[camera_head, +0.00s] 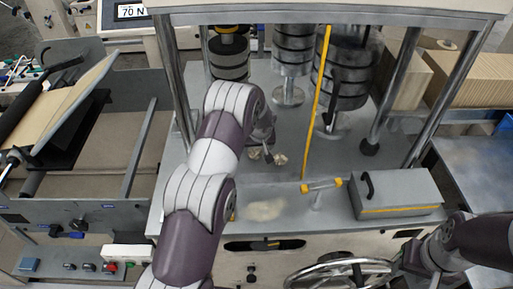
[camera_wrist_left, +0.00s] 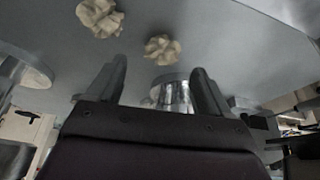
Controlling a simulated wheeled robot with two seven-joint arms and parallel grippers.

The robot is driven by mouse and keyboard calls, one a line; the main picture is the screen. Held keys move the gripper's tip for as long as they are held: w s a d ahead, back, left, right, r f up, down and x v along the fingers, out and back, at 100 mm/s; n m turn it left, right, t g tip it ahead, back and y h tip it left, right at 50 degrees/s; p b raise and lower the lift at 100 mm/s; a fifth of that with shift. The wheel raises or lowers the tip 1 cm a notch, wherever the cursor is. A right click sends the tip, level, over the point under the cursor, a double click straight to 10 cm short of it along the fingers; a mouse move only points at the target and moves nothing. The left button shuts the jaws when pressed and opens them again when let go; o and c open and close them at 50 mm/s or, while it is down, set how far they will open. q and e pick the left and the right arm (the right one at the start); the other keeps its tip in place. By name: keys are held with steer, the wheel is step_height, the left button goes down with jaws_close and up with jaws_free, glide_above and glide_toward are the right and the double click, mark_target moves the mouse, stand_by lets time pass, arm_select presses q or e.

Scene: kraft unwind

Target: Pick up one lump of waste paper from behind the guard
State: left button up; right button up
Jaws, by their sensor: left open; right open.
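Two crumpled cream lumps of waste paper lie on the grey machine bed, a left lump (camera_head: 254,153) and a right lump (camera_head: 280,159). My left gripper (camera_head: 267,156) is just over them, open and empty. In the left wrist view, one lump (camera_wrist_left: 162,48) shows in the gap between the fingers (camera_wrist_left: 159,70), apart from both. The other lump (camera_wrist_left: 100,17) is up and to the left, outside the gap. A yellow upright strip (camera_head: 318,100) stands right of the lumps; I cannot tell if it is the guard's edge. My right gripper (camera_head: 425,262) is low at the right, away from the paper.
Stacked dark rollers (camera_head: 340,75) stand behind the lumps. Metal posts (camera_head: 425,95) flank the bed. A grey box with a handle (camera_head: 395,190) and a yellow-ended T-handle (camera_head: 320,186) sit in front. A pale patch (camera_head: 265,210) marks the front ledge. A handwheel (camera_head: 340,272) is below.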

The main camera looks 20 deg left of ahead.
mark_target(256, 151)
arm_select(q)
steer(key=p+x, duration=0.3)
steer(key=x, duration=0.2)
steer(key=shift+a+f, duration=0.1)
steer(key=shift+a, duration=0.1)
steer(key=shift+f, duration=0.45)
steer(key=shift+w, duration=0.1)
steer(key=c, duration=1.1)
